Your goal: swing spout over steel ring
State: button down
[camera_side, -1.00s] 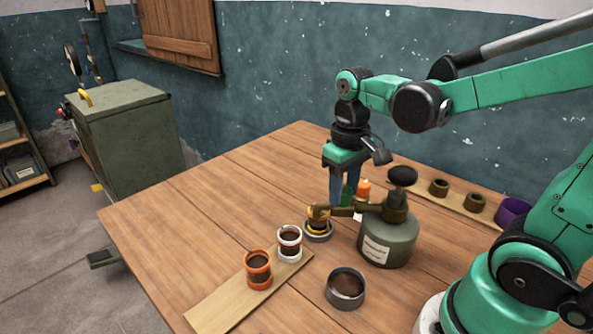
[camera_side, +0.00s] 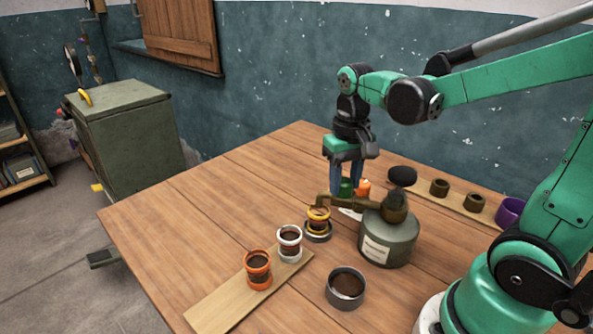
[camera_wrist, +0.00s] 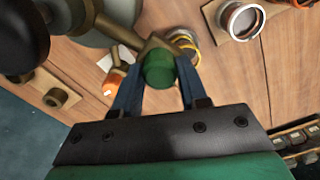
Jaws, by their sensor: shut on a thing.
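The brass spout (camera_side: 350,201) reaches left from the post of a grey-green canister (camera_side: 388,240). Its downturned tip is near the far side of a yellow ring (camera_side: 318,215); I cannot tell the exact overlap. My gripper (camera_side: 346,190) is shut on the spout's green grip (camera_wrist: 158,70), which sits between the blue fingers in the wrist view. The steel ring (camera_side: 345,303) stands on the table in front of the canister, away from the spout tip. It is open on top with a dark brown inside.
A white ring (camera_side: 290,253) and an orange ring (camera_side: 258,280) stand on a wooden strip at front left. A purple ring (camera_side: 510,211) and brown rings (camera_side: 439,187) are at back right. The table's left part is clear.

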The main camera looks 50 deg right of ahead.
aim_at(345, 180)
jog(key=shift+c, duration=2.3)
grip_release()
jog(key=shift+r, duration=0.15)
jog(key=shift+r, duration=2.7)
jog(key=shift+f, duration=2.8)
jog(key=shift+s+a+n, duration=0.1)
jog(key=shift+a+n, duration=0.1)
jog(key=shift+n, duration=0.1)
